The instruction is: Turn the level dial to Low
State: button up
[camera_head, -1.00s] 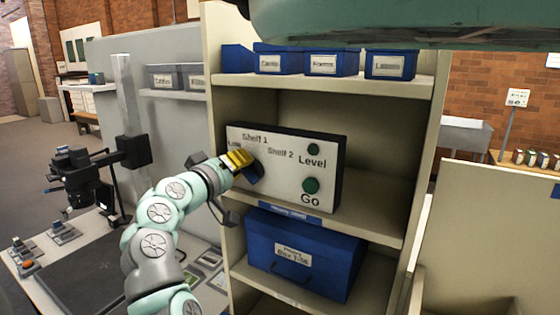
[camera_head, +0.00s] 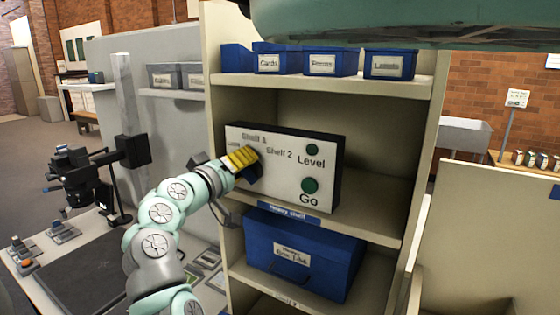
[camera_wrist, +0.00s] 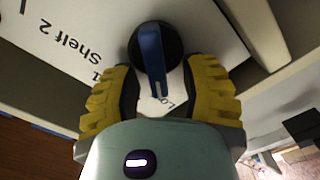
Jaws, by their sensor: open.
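The level dial (camera_wrist: 152,50) is a round black knob with a blue pointer bar on a white panel (camera_head: 270,185). In the wrist view, the bar's white-marked end points down, close to the partly hidden "Lo…" lettering. In the head view, only a blue bit of the dial (camera_head: 250,173) shows under my fingers. My gripper (camera_wrist: 160,95) is open, with one yellow ridged finger on each side of the bar's lower end. Gaps show between the fingers and the bar. My gripper (camera_head: 243,158) covers the panel's left part in the head view.
The panel stands on a shelf (camera_head: 375,222) between uprights. A big blue box (camera_head: 300,255) is below; small blue boxes (camera_head: 330,62) are above. A stand (camera_head: 130,150) is at left.

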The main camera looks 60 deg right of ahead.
jog(key=a, duration=1.2)
jog(key=shift+s, duration=0.4)
